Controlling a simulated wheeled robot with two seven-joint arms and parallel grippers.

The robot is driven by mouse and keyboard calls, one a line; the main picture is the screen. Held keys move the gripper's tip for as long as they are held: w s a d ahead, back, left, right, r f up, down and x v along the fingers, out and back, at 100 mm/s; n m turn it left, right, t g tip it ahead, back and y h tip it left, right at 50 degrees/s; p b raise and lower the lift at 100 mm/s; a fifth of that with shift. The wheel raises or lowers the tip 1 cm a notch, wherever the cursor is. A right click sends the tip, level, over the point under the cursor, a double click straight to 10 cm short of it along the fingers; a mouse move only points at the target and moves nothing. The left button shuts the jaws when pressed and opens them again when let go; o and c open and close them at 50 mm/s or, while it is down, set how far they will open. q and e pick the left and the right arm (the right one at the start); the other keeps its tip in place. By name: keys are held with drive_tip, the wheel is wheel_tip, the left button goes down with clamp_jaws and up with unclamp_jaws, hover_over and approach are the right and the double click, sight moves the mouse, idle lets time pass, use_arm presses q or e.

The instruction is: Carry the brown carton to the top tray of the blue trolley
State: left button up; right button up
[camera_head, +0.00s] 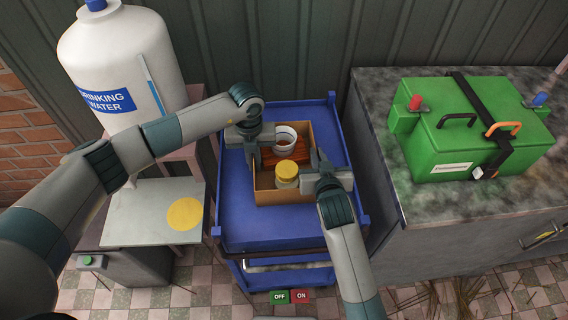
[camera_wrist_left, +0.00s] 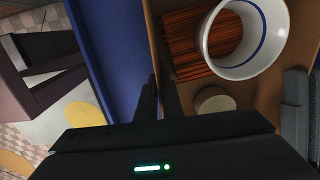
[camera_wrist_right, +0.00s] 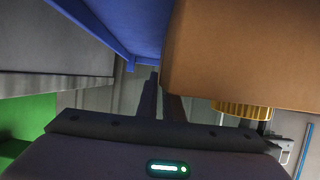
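The brown carton (camera_head: 263,197) is over the top tray of the blue trolley (camera_head: 240,226), open side up and level. I cannot tell whether its base touches the tray. It holds a white cup with a blue line (camera_head: 284,137), a yellow-lidded jar (camera_head: 286,170) and reddish-brown sticks (camera_head: 303,151). My left gripper (camera_head: 254,155) straddles the carton's left wall; its fingers (camera_wrist_left: 160,96) look closed on that wall. My right gripper (camera_head: 317,163) straddles the right wall. In the right wrist view its fingers (camera_wrist_right: 162,95) are close together at the carton's edge (camera_wrist_right: 235,50).
A stone-topped counter (camera_head: 385,110) with a green case (camera_head: 470,125) stands right of the trolley. At the left are a large water jug (camera_head: 125,65) and a pale plate with a yellow disc (camera_head: 140,215). Bare tray shows around the carton. A ribbed wall is close behind.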

use_arm(q)
drive_tip(key=shift+o, duration=1.3)
use_arm(e)
drive_tip(key=shift+o, duration=1.3)
use_arm(q)
drive_tip(key=shift+r, duration=0.1)
use_arm(e)
drive_tip(key=shift+r, duration=0.1)
use_arm(q)
wheel_tip(320, 180, up, 12)
use_arm(e)
drive_tip(key=shift+s, duration=0.1)
drive_tip(key=v, duration=1.2)
drive_tip(key=shift+a, duration=0.1)
